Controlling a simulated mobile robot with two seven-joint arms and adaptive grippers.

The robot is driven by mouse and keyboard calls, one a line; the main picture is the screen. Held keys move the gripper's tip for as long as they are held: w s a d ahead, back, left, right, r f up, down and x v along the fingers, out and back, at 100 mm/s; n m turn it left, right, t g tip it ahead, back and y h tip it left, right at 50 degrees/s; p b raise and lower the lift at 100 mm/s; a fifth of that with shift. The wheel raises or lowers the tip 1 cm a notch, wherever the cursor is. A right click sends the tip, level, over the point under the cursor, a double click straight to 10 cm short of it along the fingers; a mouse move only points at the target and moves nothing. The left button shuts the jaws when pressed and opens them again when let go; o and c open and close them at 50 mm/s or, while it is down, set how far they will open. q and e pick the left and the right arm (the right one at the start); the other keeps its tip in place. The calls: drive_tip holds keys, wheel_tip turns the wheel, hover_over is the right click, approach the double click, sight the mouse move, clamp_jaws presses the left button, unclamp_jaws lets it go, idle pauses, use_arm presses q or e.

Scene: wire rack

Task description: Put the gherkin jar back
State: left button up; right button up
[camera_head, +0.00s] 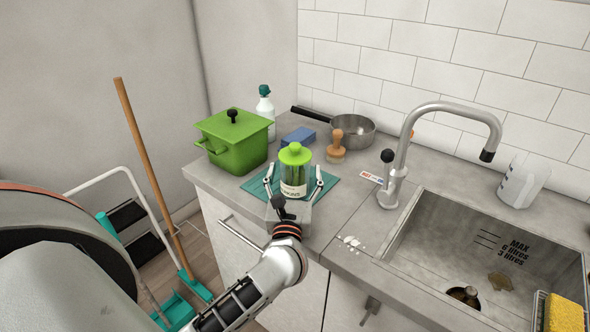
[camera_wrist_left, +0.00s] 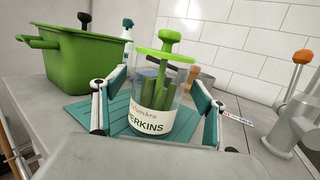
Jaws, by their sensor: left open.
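The gherkin jar (camera_head: 294,172) is clear with a green lid and a white label. It stands upright on a teal mat (camera_head: 325,183) on the counter. My left gripper (camera_head: 293,184) is open, with one finger on each side of the jar. In the left wrist view the jar (camera_wrist_left: 152,100) stands between the two spread fingers, with visible gaps on both sides. Gherkins show through its wall, and part of the label reads "ERKINS". My right gripper is not in view.
A green pot (camera_head: 236,145) stands left of the jar, with a spray bottle (camera_head: 265,108) behind. A blue sponge (camera_head: 298,136), wooden brush (camera_head: 337,148) and saucepan (camera_head: 354,131) sit behind the jar. The tap (camera_head: 398,170) and sink (camera_head: 440,235) are to the right.

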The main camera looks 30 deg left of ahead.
use_arm(q)
drive_tip(key=b+v, duration=0.1)
drive_tip(key=v, duration=0.8)
drive_tip(key=shift+s+d+f, duration=0.15)
drive_tip(key=shift+s, duration=0.05)
drive_tip(key=shift+s+d+b, duration=0.2)
drive_tip(key=shift+s+b, duration=0.1)
drive_tip(key=shift+s, duration=0.15)
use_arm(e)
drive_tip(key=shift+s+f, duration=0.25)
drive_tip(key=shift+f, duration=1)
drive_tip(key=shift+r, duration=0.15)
